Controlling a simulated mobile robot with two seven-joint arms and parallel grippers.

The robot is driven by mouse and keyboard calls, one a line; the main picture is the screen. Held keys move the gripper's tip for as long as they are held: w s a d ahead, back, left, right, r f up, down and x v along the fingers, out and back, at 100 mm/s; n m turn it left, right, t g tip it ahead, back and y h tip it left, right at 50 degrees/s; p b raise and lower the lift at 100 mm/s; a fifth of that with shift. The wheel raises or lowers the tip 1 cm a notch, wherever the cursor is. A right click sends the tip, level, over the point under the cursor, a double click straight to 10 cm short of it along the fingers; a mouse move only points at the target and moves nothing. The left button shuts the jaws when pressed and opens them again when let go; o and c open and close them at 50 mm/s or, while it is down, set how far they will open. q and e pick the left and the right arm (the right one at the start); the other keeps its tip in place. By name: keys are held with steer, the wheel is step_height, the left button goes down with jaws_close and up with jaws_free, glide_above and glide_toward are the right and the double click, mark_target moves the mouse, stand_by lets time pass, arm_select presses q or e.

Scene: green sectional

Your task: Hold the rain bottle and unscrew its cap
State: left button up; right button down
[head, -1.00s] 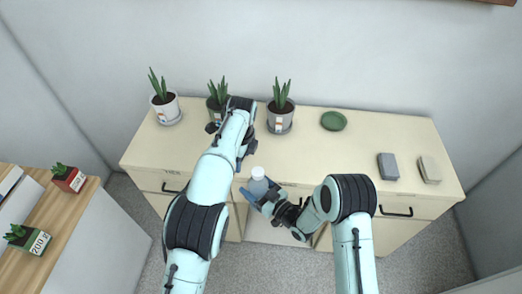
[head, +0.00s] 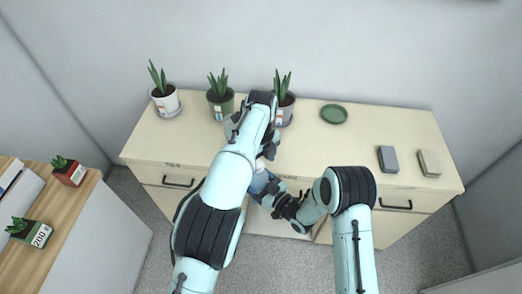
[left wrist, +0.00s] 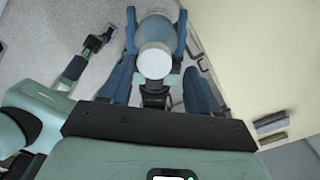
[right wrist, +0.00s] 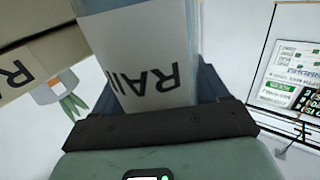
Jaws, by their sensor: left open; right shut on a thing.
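The rain bottle (right wrist: 150,60) has a white label with dark letters in the right wrist view. My right gripper (right wrist: 155,85) is shut on its body, one blue finger on each side. In the left wrist view the bottle's round white cap (left wrist: 153,61) faces the camera. My left gripper (left wrist: 160,78) is open, its blue fingers apart on either side of the cap, with visible gaps. In the head view my left arm mostly hides the bottle; a little of it shows (head: 261,164) above my right gripper (head: 262,183).
The cream cabinet (head: 310,155) stands behind the bottle. Several potted plants (head: 166,101), a green dish (head: 334,113), a grey block (head: 388,159) and a beige block (head: 429,163) stand on it. A wooden-topped unit (head: 60,215) is at left.

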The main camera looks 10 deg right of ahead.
arm_select(q)
steer(key=shift+f, duration=0.5)
steer(key=shift+c, duration=0.2)
